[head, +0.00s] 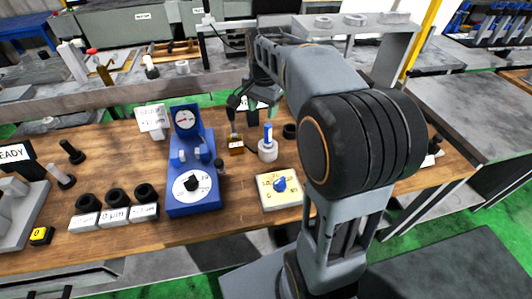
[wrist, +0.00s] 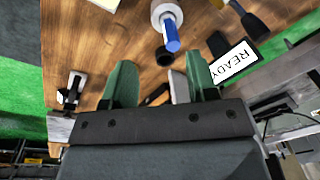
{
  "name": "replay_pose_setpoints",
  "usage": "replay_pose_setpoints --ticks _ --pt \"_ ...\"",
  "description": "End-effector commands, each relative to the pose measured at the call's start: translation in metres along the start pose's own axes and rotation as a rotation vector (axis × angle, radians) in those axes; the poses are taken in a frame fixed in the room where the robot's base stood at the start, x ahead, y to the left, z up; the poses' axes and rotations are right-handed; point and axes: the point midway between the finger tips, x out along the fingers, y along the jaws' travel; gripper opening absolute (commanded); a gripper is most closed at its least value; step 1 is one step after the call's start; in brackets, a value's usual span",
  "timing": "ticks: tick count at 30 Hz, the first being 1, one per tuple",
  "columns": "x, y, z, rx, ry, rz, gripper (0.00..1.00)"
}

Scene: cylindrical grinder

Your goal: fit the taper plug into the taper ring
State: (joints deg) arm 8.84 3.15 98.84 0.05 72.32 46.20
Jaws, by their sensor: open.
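A blue upright piece (head: 268,133), which looks like the taper plug, stands in a white round base (head: 267,151) on the bench. In the wrist view the blue piece (wrist: 171,36) and white base (wrist: 158,12) show beyond my fingertips. A black ring (head: 290,130), probably the taper ring, lies right of and slightly behind the base; the wrist view shows it (wrist: 165,57) just below the blue piece. My gripper (wrist: 160,78) is open, its green fingers apart, above the back of the bench. A pale piece and a dark piece show between the fingers, apparently below them.
A blue dial gauge stand (head: 194,181) stands left of the base. A brass block (head: 236,146) with a black top lies between them. A pale plate with a blue knob (head: 280,186) is in front. A READY sign (wrist: 234,62) stands near my right finger.

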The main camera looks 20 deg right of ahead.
Motion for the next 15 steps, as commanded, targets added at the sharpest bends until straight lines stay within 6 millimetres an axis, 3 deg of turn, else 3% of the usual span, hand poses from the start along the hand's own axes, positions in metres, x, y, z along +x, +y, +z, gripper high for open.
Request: replay_pose_setpoints --ticks 1,6,9,15 --pt "-0.002 0.011 0.024 -0.118 0.02 -0.023 0.53" --pt "0.01 0.048 0.085 -0.503 0.095 -0.083 0.53" --pt "0.023 0.068 0.113 -0.686 0.135 -0.105 0.53" --pt "0.043 0.093 0.143 -0.911 0.191 -0.125 0.53"
